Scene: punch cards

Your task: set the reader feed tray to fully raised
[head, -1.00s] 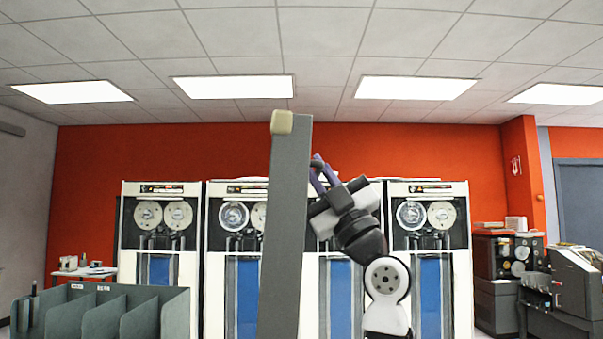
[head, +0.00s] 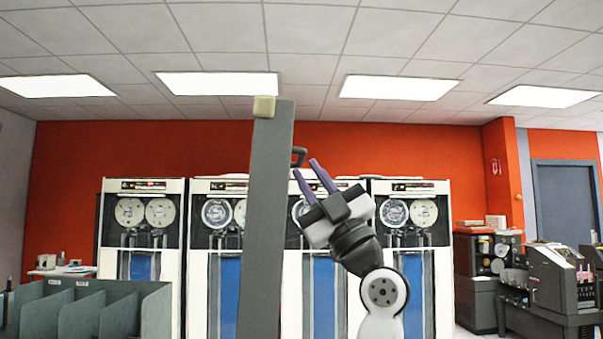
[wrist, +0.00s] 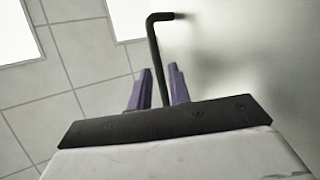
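A tall grey panel (head: 264,220), which looks like the raised feed tray, stands nearly upright in the head view, leaning slightly right at its top. A dark bent handle (head: 300,156) sticks out from its right side. In the wrist view the handle (wrist: 153,50) rises in line with the gap between my fingers and bends right towards a grey surface (wrist: 255,65). My gripper (head: 306,168) is open, its two purple fingers pointing up and left just below the handle. I cannot tell whether the handle lies between the fingers or beyond them. The panel's lower end is out of frame.
A grey bin with dividers (head: 155,310) stands at lower left. White tape cabinets (head: 109,250) line the red back wall. Dark machines (head: 560,290) stand at right.

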